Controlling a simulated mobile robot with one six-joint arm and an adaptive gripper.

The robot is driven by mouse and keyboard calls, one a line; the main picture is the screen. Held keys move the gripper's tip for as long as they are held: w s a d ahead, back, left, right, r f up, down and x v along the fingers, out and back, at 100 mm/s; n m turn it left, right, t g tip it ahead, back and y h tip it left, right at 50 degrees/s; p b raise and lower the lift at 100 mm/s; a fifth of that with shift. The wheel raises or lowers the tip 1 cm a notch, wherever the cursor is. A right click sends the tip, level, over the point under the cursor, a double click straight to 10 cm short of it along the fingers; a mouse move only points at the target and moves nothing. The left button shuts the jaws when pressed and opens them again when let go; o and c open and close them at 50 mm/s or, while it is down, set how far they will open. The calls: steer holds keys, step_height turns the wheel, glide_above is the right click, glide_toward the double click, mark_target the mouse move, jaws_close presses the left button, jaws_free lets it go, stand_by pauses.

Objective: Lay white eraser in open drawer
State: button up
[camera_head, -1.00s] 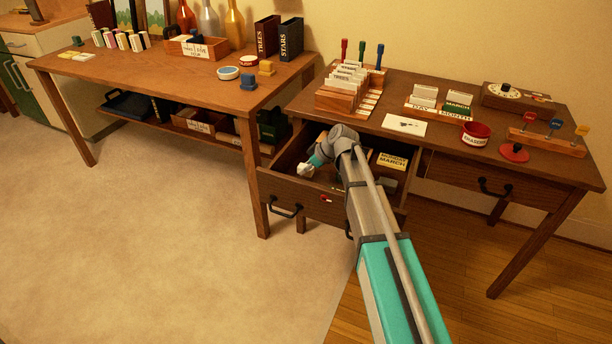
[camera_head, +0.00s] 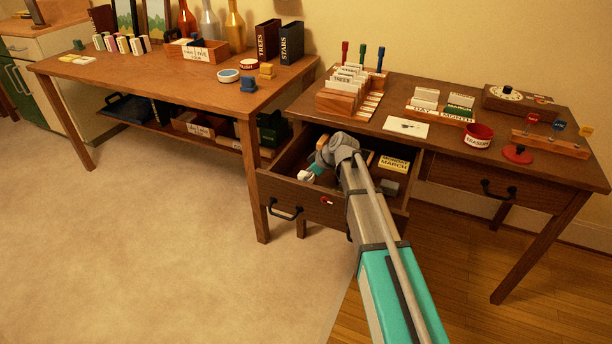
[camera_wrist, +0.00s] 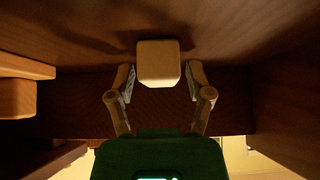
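The white eraser (camera_wrist: 158,62) is a pale rounded block inside the open drawer (camera_head: 312,200). In the wrist view it sits between the two fingertips of my gripper (camera_wrist: 160,74), with a narrow gap on each side. My gripper is open around it. In the head view my gripper (camera_head: 308,174) is low inside the drawer's left part, and my arm hides some of the drawer. The small pale shapes there are too small to tell eraser from fingers.
The drawer also holds a yellow-labelled box (camera_head: 394,163) and a grey block (camera_head: 390,187) at right. Wooden pieces (camera_wrist: 18,95) lie left in the wrist view.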

steer(key=shift+r, duration=0.1)
stand_by(0.4)
steer(key=shift+p+v, duration=1.05)
steer(key=shift+v, duration=0.1)
steer(key=p+v, duration=0.7)
steer(key=v, duration=0.2)
steer(key=shift+r, duration=0.3)
steer(key=shift+d, duration=0.15)
steer(key=shift+p, duration=0.3)
steer(key=s+d+r+m+g+h+p, duration=0.1)
steer(key=s+d+r+m+h+p, duration=0.1)
steer(key=s+d+r+m+p, duration=0.2)
steer(key=s+d+r+m+h+p, duration=0.3)
steer(key=s+r+p, duration=0.8)
steer(key=r+p, duration=0.9)
steer(key=s+d+r+m+g+h+p, duration=0.1)
steer(key=s+d+r+m+h+p, duration=0.1)
steer(key=s+d+r+m+p, duration=0.5)
step_height(320, 180, up, 6)
steer(key=d+p, duration=0.2)
steer(key=p, duration=0.8)
steer(key=shift+s+g, duration=0.3)
steer(key=shift+s, duration=0.05)
